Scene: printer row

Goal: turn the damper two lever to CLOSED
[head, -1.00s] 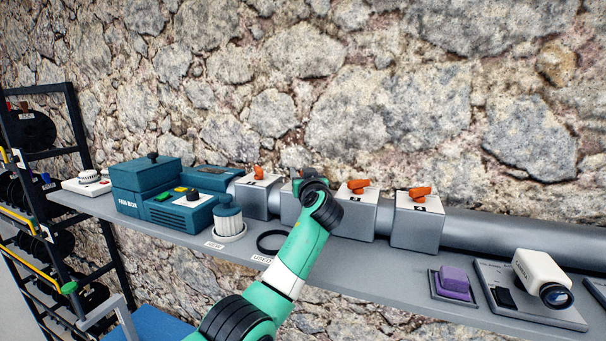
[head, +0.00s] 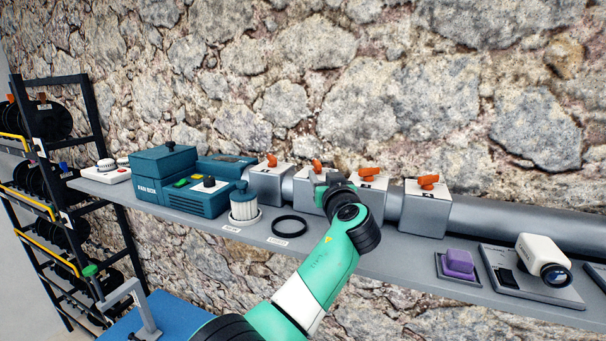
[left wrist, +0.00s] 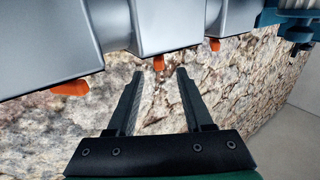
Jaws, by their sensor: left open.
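Several grey damper boxes with orange levers stand in a row on the shelf. The second box from the left, taken as damper two, has its orange lever (head: 317,166) showing just left of my left gripper (head: 328,181) in the head view. The arm hides part of that box. In the left wrist view the gripper (left wrist: 160,74) is open and empty. The lever (left wrist: 158,62) appears just beyond the fingertips, between them; contact is not visible. The lever's marking cannot be read. My right gripper is not in view.
Neighbouring orange levers (head: 272,159) and (head: 370,174) flank it closely. A teal fan box (head: 165,180), a filter (head: 244,205) and a black ring (head: 289,225) are to the left. A purple block (head: 459,262) and a white camera (head: 541,259) are to the right.

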